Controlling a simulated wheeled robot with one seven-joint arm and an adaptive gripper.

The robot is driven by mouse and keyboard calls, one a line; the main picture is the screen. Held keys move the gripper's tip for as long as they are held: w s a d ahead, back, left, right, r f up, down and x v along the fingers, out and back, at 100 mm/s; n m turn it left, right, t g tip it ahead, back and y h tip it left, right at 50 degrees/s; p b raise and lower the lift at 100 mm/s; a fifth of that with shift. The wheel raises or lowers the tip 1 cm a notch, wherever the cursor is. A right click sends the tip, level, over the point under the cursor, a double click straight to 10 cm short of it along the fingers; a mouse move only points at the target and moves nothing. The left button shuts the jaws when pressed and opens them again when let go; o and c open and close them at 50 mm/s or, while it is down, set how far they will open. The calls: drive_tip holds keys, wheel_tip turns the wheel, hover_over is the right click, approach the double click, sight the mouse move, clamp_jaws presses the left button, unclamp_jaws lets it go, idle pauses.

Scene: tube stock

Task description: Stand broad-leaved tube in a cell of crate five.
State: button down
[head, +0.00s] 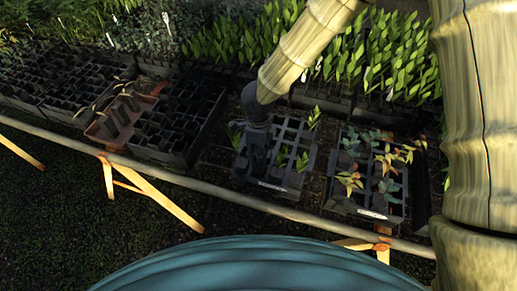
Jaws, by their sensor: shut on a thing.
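My gripper (254,172) is dark and points down at the left part of a black celled crate (297,133) in the middle of the bench. It is shut on a tube; the dark tube is hard to tell from the fingers, and green broad leaves (235,137) show at its left side. I cannot tell whether the tube's foot is inside a cell or above it. This crate has a pale label (272,185), too small to read, so I cannot confirm it is crate five. A few green broad-leaved plants (302,162) stand in it, with open cells between them.
A crate to the right (394,219) holds blue-green and reddish plants. To the left are a black crate of empty-looking cells (180,158) and a reddish tray (102,132) with tubes lying in it. Dense green plants (235,42) fill the back. The bench's front rail (210,186) runs across.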

sight(258, 167)
idle(0.4)
drive_tip(key=shift+f+b, duration=2)
drive_tip(key=shift+f, duration=2.55)
drive_tip(key=shift+f, duration=0.35)
drive_tip(key=c, duration=0.7)
unclamp_jaws()
wheel_tip(258, 167, up, 12)
